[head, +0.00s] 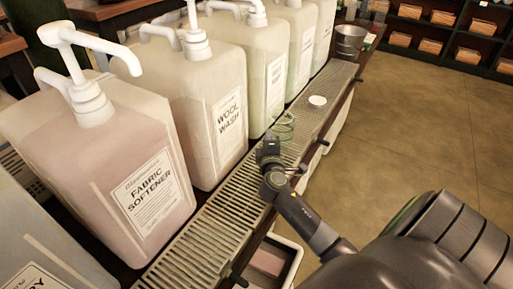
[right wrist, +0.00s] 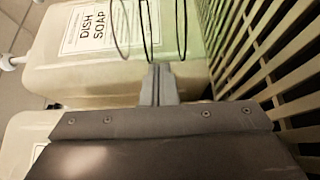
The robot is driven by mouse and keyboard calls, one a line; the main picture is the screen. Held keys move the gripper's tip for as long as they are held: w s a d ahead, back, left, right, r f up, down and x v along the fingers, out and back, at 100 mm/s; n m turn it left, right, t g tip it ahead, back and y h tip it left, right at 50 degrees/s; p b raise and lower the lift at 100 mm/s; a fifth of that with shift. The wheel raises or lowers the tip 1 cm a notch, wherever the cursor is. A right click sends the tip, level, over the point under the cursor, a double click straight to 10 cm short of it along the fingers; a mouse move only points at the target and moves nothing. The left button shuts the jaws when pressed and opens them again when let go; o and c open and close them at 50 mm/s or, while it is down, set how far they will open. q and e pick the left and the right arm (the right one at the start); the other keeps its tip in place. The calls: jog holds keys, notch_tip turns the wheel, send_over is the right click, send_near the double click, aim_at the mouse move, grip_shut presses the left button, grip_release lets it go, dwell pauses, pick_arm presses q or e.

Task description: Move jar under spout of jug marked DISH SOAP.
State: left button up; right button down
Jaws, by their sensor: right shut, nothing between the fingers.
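The jar (head: 284,127) is clear glass, seen mostly as greenish rings, on the slatted drip tray in the head view. It also shows at the top of the right wrist view (right wrist: 151,30). The jug marked DISH SOAP (right wrist: 60,72) is readable in the right wrist view, behind the jar. In the head view the jug beside the jar (head: 246,62) has a label too small to read. My right gripper (head: 271,138) is shut and empty at the near side of the jar; whether it touches the jar is unclear. Its closed fingers (right wrist: 158,70) point at the jar. My left gripper is out of view.
The slatted tray (head: 215,215) runs along the row of jugs. A FABRIC SOFTENER jug (head: 105,165) and a WOOL WASH jug (head: 200,95) stand nearer. A white disc (head: 317,100) lies farther along the tray, and a metal bucket (head: 349,42) stands at the far end.

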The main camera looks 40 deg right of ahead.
aim_at(288, 124)
jog(key=d, duration=0.2)
jog(key=w+d+b, duration=0.1)
jog(key=d, duration=0.5)
jog(key=shift+w+d+f+b, duration=0.1)
jog(key=shift+w+d+b, duration=0.15)
jog(key=shift+b, duration=0.1)
jog(key=shift+w+d, duration=0.1)
jog(key=shift+d, duration=0.35)
